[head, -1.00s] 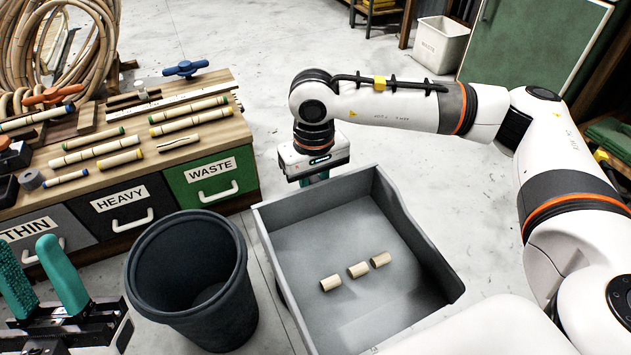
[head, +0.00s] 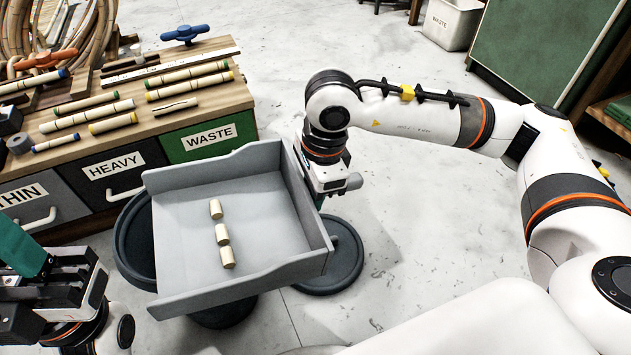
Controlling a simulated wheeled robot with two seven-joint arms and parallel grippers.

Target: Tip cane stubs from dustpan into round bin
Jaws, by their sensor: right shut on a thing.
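The grey dustpan (head: 240,282) is held up in the middle, over the round bin, and hides most of it. Three short cane stubs (head: 222,234) lie in a row on the dustpan floor. The dark round bin (head: 135,240) shows as a rim at the dustpan's left and a little below it. My right gripper (head: 320,198) is shut on the dustpan at its right side; the grasped part is mostly hidden.
A wooden bench with drawers (head: 200,137) marked THIN, HEAVY and WASTE stands behind the dustpan, with cane pieces on top. A dark round disc (head: 340,262) lies on the floor to the right. A white waste box (head: 452,22) stands far back.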

